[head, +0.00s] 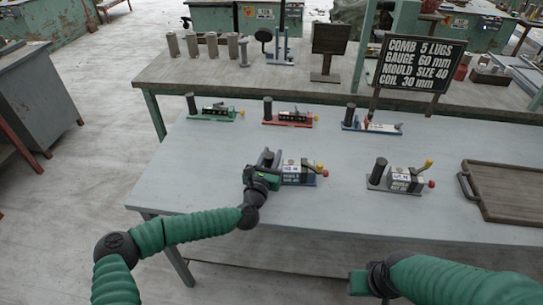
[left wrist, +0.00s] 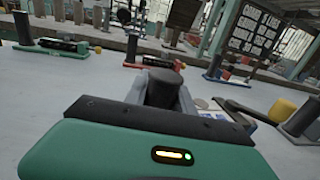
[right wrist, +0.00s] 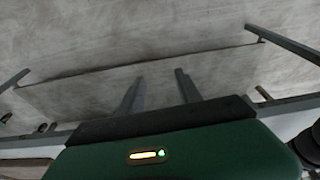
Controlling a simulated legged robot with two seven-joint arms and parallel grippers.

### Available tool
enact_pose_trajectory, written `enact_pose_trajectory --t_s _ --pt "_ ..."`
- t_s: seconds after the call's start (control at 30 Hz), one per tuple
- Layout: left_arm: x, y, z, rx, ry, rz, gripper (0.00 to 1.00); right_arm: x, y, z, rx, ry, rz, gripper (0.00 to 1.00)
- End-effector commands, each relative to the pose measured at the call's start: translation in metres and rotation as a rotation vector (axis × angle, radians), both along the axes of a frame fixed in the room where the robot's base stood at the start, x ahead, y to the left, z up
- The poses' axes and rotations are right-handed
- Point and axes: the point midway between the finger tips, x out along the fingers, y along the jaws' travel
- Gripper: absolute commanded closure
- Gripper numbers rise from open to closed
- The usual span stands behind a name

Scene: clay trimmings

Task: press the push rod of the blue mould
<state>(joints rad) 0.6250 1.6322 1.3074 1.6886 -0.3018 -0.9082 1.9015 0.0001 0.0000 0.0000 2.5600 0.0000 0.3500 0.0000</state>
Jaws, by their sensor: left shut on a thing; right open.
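A machine with a blue base (head: 300,182), a grey block with a white label, a yellow knob and a red knob (head: 325,173) stands at the front middle of the table. My left gripper (head: 267,158) is shut around the upright black cylinder at its left end; the left wrist view shows the cylinder (left wrist: 164,88) between the fingers. Another blue-based device (head: 370,126) with a black cylinder lies in the back row. Which part is the push rod I cannot tell. My right gripper (right wrist: 160,85) is open and empty, low in front of the table.
Green (head: 212,114) and red (head: 288,121) devices line the back. A black sign (head: 421,64) reads "COMB 5 LUGS, GAUGE 60 mm, MOULD SIZE 40, COIL 30 mm". The table's front left is clear.

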Motion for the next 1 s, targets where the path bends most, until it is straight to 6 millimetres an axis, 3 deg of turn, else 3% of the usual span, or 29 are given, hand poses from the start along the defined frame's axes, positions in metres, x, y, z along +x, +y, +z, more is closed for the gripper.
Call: enact_pose_trajectory --t_s 0.43,0.67,0.77,1.0 --pt "0.0 0.0 -0.004 -0.001 0.001 0.0 1.0 0.0 0.0 -0.005 0.0 0.0 0.0 0.6" --pt "0.0 0.0 -0.004 0.0 0.003 -0.001 1.0 0.006 0.0 -0.002 0.002 -0.002 0.0 0.9" --pt "0.0 0.0 -0.005 0.0 0.003 -0.001 1.0 0.033 0.001 0.004 0.012 -0.003 0.005 1.0" --pt "0.001 0.0 -0.005 0.0 0.003 -0.001 1.0 0.161 0.009 0.034 0.136 -0.019 0.051 1.0"
